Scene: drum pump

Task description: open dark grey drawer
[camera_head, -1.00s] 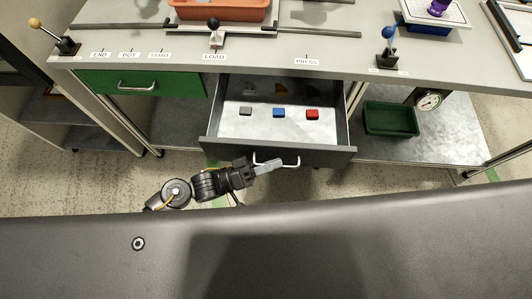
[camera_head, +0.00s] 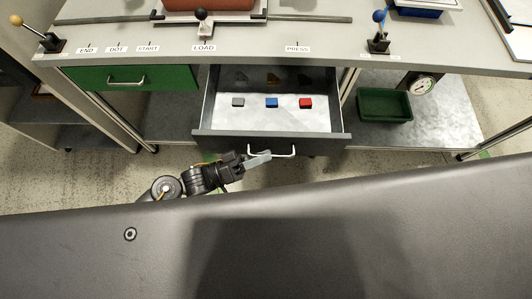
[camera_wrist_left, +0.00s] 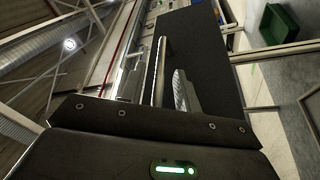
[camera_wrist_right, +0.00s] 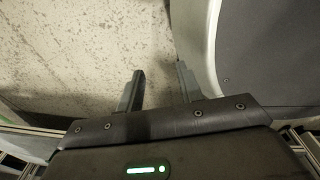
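The dark grey drawer (camera_head: 209,136) is pulled out under the bench, and its pale inner floor shows. A grey block (camera_head: 238,102), a blue block (camera_head: 271,102) and a red block (camera_head: 306,102) lie in a row inside. My left gripper (camera_head: 260,158) is at the left part of the drawer's silver handle (camera_head: 291,152). In the left wrist view the handle bar (camera_wrist_left: 159,68) stands between the apart fingers (camera_wrist_left: 158,90), with a gap at the right finger; contact is unclear. My right gripper (camera_wrist_right: 158,88) is open and empty above the floor.
A shut green drawer (camera_head: 130,77) is left of the open one. A dark green bin (camera_head: 384,105) and a gauge (camera_head: 421,85) are on the lower shelf at right. The bench top (camera_head: 250,55) with its levers is above. A large dark surface fills the lower head view.

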